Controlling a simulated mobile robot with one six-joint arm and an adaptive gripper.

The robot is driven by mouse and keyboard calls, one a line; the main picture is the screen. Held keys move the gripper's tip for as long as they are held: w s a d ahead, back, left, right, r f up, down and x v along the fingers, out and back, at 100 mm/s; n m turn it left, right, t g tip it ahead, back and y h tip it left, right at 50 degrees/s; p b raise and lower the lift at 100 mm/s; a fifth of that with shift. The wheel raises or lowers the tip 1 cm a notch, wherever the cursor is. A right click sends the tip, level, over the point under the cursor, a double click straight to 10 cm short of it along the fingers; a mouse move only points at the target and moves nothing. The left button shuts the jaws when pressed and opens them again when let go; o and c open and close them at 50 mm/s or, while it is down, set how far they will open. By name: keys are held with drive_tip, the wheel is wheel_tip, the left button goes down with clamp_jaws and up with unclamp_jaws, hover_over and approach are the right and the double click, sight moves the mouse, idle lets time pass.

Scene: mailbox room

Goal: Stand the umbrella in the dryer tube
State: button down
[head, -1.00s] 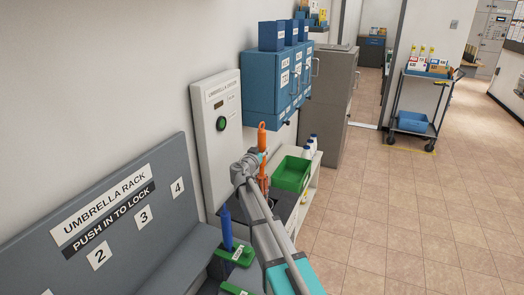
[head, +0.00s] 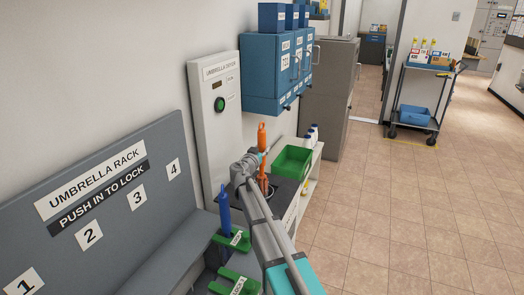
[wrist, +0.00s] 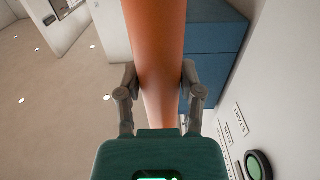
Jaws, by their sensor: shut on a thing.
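The orange umbrella (head: 262,137) stands about upright in my gripper (wrist: 160,85). The wrist view shows both fingers closed on its orange shaft (wrist: 158,40). In the head view my arm hides much of the gripper and part of the umbrella. The umbrella dryer panel (head: 208,125) is on the wall just left of the umbrella. A dark round opening, seemingly the dryer tube (head: 271,190), shows at the umbrella's lower end, partly behind my arm. I cannot tell how far the lower end is inside it.
The grey umbrella rack (head: 110,215) is at left, with a blue umbrella (head: 224,210) in a green holder (head: 222,239). A green bin (head: 292,161) sits on the white shelf at right. Blue cabinets (head: 265,75) hang behind.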

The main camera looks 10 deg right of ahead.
drive_tip(key=shift+f+b, duration=2.7)
drive_tip(key=shift+f, duration=0.3)
drive_tip(key=shift+c, duration=0.8)
unclamp_jaws()
drive_tip(key=shift+r, duration=0.2)
wheel_tip(320, 180, up, 30)
drive_tip(key=p, duration=3)
drive_tip(key=shift+r+p, duration=0.15)
drive_tip(key=shift+p, duration=0.2)
